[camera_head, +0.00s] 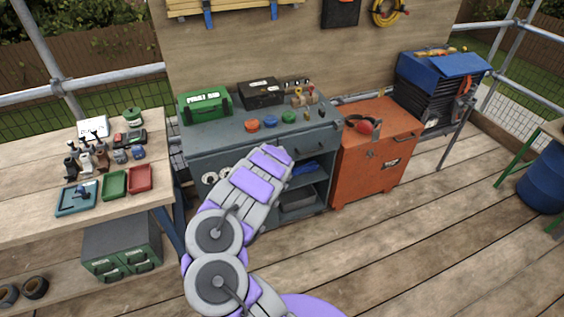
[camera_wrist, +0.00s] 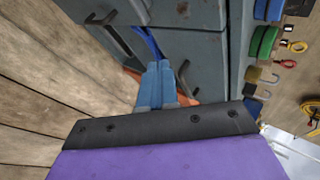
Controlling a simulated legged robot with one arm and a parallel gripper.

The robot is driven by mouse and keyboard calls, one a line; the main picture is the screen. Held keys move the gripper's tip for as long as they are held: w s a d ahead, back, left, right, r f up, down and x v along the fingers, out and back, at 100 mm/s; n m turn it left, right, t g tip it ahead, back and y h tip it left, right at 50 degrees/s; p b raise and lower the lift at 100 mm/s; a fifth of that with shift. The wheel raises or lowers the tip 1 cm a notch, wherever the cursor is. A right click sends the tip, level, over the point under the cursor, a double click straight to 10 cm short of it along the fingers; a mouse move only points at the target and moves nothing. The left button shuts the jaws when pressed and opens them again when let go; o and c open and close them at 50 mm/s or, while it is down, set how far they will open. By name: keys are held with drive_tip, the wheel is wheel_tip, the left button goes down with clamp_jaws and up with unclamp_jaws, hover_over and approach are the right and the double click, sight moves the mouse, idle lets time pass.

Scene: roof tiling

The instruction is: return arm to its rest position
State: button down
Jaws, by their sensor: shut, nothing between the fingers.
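My arm (camera_head: 240,205) reaches from the bottom middle of the head view up toward the front of the grey workbench (camera_head: 225,142). My gripper itself is hidden behind the arm there. In the wrist view my gripper (camera_wrist: 158,80) shows as two blue fingers pressed together with nothing between them. Beyond the fingers the wrist view shows the grey-blue bench front with its dark handles, and wooden floor to the left.
On the bench stand a green first aid box (camera_head: 204,105), a black case (camera_head: 262,92) and several small coloured items. An orange cabinet (camera_head: 375,150) stands to its right, a wooden table (camera_head: 35,153) to its left. The plank floor (camera_head: 420,245) at right is clear.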

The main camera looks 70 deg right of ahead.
drive_tip(key=w+a+r+n+t+y, duration=0.35)
drive_tip(key=w+a+r, duration=0.55)
drive_tip(key=w, duration=0.4)
drive_tip(key=w+a+r+n+t+y, duration=0.2)
drive_tip(key=w+a+r+n+t, duration=0.3)
drive_tip(key=w+a, duration=0.75)
drive_tip(key=w+a+r+n+g+y, duration=0.1)
drive_tip(key=w+a+r+n+y, duration=0.3)
drive_tip(key=a, duration=0.6)
drive_tip(key=a+r+n+y, duration=0.1)
drive_tip(key=a+r+n, duration=0.1)
drive_tip(key=a+r, duration=0.55)
drive_tip(key=w+a+r+n+g+y, duration=0.1)
drive_tip(key=a+r+n+y, duration=0.2)
drive_tip(key=a, duration=0.8)
drive_tip(key=s+a+r+n+g+y, duration=0.1)
drive_tip(key=s+a+r+n+g, duration=0.2)
drive_tip(key=s+a, duration=0.65)
drive_tip(key=s+a+r+n+g, duration=0.1)
drive_tip(key=s+a+n+g, duration=0.35)
drive_tip(key=a, duration=0.75)
drive_tip(key=s+d+f+n+g+h, duration=0.1)
drive_tip(key=s+f+n+g+h, duration=0.1)
drive_tip(key=s, duration=1.3)
drive_tip(key=s+d+f+n+g+h, duration=0.2)
drive_tip(key=s+n+h, duration=0.1)
drive_tip(key=s, duration=1.2)
drive_tip(key=shift+s+n+h+b, duration=0.3)
drive_tip(key=shift+n+h, duration=0.05)
drive_tip(key=shift+n, duration=0.45)
